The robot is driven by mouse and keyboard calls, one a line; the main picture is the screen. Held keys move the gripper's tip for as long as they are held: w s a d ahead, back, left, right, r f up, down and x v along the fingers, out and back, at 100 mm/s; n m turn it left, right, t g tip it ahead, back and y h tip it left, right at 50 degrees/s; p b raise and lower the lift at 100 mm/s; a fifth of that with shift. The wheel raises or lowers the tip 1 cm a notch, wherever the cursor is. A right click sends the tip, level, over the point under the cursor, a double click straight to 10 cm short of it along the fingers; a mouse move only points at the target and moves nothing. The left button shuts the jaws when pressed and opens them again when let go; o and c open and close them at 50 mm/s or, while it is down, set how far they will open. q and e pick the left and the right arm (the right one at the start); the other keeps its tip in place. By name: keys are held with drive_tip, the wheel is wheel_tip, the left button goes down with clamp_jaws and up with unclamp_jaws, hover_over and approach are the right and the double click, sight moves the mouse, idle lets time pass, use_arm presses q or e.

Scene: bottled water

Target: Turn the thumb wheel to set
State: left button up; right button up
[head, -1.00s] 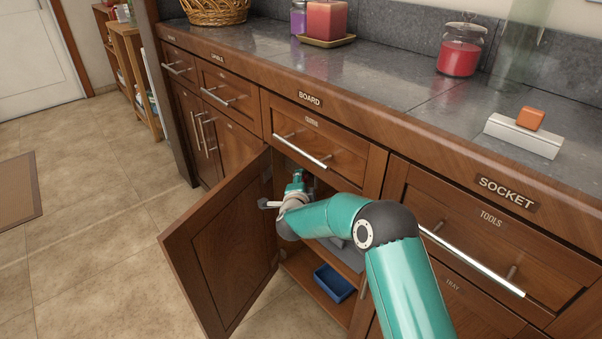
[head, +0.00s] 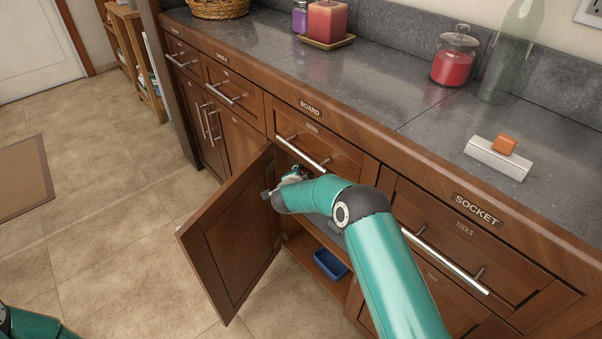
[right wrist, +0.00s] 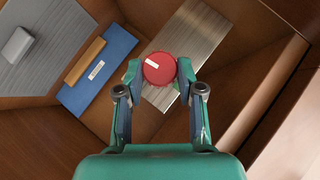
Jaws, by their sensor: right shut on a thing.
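The thumb wheel (right wrist: 157,69) is a round red knob with a white mark on its face, in the right wrist view. The mark points left and slightly up from the middle. The knob sits in front of a brushed metal plate (right wrist: 195,38) inside the open cabinet. My right gripper (right wrist: 160,74) is shut on the wheel, one fingertip touching each side. In the head view my right gripper (head: 294,174) reaches into the cabinet behind the open door, its fingertips and the wheel hidden. My left gripper is out of view.
The open cabinet door (head: 232,235) stands left of my right arm. A blue tray (head: 330,263) lies on the cabinet's lower shelf. A blue panel with a wooden strip (right wrist: 97,72) is left of the wheel. Drawer handles (head: 303,153) jut out above.

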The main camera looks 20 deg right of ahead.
drive_tip(key=shift+s+f, duration=0.1)
drive_tip(key=shift+f, duration=0.1)
drive_tip(key=o, duration=1.2)
drive_tip(key=shift+c, duration=0.2)
drive_tip(key=shift+r, duration=0.1)
drive_tip(key=v, duration=1.1)
drive_tip(key=shift+s+a+r, duration=0.15)
drive_tip(key=shift+s+a, duration=0.05)
drive_tip(key=shift+s, duration=0.15)
